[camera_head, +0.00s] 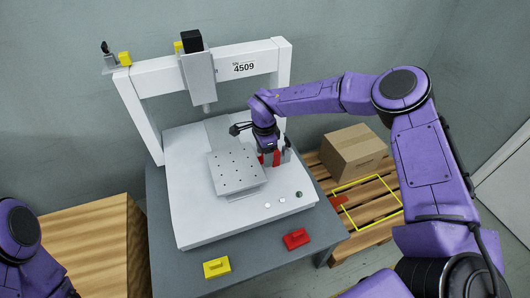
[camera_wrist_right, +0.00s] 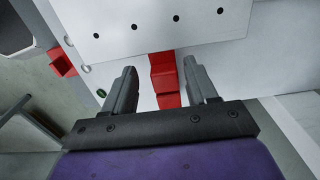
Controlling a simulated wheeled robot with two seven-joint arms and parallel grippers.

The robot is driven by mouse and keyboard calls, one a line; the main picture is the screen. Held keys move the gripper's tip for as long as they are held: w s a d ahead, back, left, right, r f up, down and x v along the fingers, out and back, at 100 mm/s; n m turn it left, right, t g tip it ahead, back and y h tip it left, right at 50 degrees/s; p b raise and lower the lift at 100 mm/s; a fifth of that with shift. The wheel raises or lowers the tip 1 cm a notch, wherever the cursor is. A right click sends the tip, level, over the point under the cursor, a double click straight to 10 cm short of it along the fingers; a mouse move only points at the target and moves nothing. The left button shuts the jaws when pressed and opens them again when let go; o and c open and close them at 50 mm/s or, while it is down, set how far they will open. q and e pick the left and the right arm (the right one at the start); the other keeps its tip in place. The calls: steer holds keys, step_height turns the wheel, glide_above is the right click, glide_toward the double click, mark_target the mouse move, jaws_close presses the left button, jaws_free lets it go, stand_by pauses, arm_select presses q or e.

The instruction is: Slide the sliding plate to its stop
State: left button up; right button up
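The sliding plate (camera_head: 236,171) is a light grey plate with rows of dark holes, on the white bed of the gantry machine (camera_head: 210,222). Its edge and several holes show at the top of the right wrist view (camera_wrist_right: 150,28). A red handle-like block (camera_wrist_right: 165,80) sits at the plate's edge. My right gripper (camera_head: 272,155) is lowered at the plate's right side. In the right wrist view, its two fingers (camera_wrist_right: 160,68) are apart, one on each side of the red block, with visible gaps. My left gripper is out of view; only part of that arm shows.
The gantry crossbeam (camera_head: 218,64) carries a vertical tool above the bed. A yellow block (camera_head: 216,267) and a red block (camera_head: 296,239) lie on the grey table's front. A cardboard box (camera_head: 353,152) stands on a pallet at right. A wooden surface (camera_head: 85,240) lies at left.

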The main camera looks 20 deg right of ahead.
step_height(320, 180, up, 11)
steer(key=p, duration=0.1)
steer(key=shift+f, duration=0.2)
stand_by(0.4)
